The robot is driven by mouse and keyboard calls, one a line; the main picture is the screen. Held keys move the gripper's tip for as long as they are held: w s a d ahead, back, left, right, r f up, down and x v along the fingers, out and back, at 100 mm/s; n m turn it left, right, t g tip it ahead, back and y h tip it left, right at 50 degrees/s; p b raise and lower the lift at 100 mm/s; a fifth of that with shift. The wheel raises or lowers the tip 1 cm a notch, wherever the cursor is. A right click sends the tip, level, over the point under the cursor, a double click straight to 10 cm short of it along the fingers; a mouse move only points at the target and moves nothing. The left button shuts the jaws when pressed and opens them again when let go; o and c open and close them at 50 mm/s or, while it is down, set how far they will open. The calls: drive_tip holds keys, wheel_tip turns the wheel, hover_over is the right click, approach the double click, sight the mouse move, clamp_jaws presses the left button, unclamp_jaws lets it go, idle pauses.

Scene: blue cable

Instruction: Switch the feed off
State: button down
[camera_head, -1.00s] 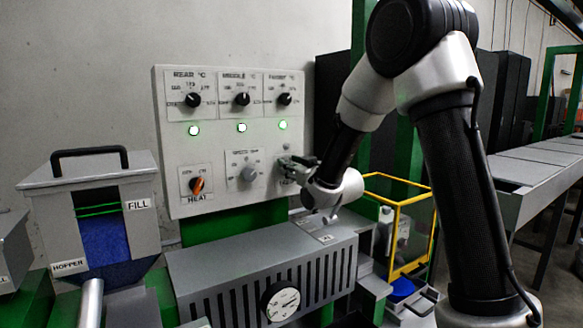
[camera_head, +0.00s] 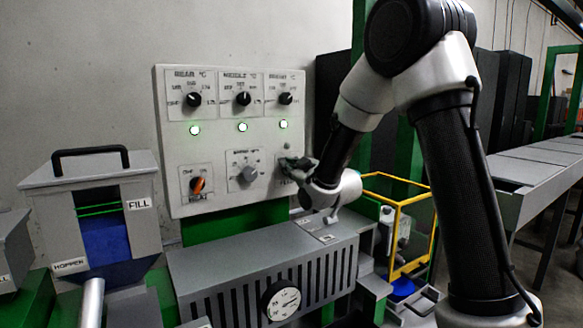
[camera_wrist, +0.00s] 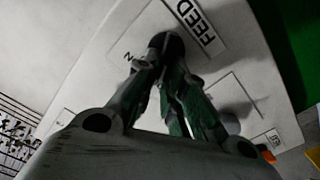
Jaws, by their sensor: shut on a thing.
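The control panel (camera_head: 220,150) stands upright on the wall side in the head view. My gripper (camera_head: 290,165) is at its lower right, against the panel face. In the wrist view, my gripper (camera_wrist: 168,58) is shut on the dark feed knob (camera_wrist: 166,42), beside the FEED label (camera_wrist: 199,24). The fingers cover most of the knob, so its pointer direction cannot be told. In the head view the knob is hidden behind the fingers.
Left of my gripper are a grey speed knob (camera_head: 249,174) and an orange heat switch (camera_head: 198,185). Three green lamps glow above. A grey slotted housing (camera_head: 262,265) lies just below, and a yellow-framed guard (camera_head: 433,225) stands to the right.

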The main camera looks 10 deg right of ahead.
idle(0.3)
drive_tip(key=c, duration=1.5)
unclamp_jaws()
drive_tip(key=v, duration=0.7)
drive_tip(key=shift+s, duration=0.25)
drive_tip(key=shift+s, duration=0.1)
